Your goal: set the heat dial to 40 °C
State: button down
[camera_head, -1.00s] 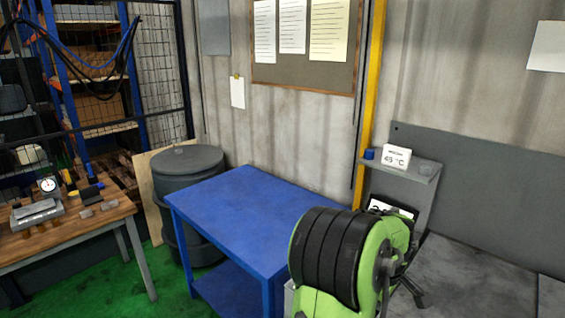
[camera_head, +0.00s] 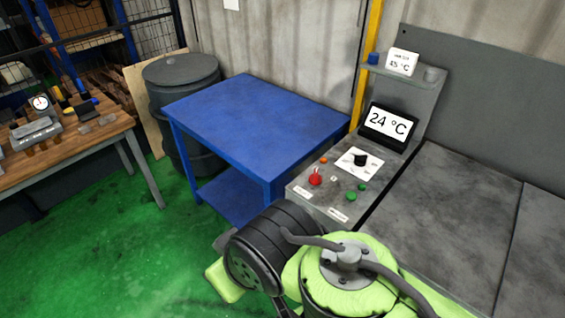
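A black dial knob (camera_head: 361,160) sits on a white plate (camera_head: 348,164) on the grey control panel (camera_head: 332,190), right of centre. Its exact pointer setting is too small to read. A black display (camera_head: 389,127) behind the dial reads 24 °C. A white card or small box (camera_head: 402,62) on the shelf above seems to read 45 °C. My green and black arm fills the lower middle, in front of the panel. My gripper cannot be made out in this view.
A bare blue table (camera_head: 250,115) stands left of the panel. A wooden bench (camera_head: 80,140) with tools is at far left, a dark barrel (camera_head: 182,75) behind. Green floor (camera_head: 150,240) is open at lower left.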

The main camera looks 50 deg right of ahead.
aim_at(359, 160)
jog(key=z, duration=2.2)
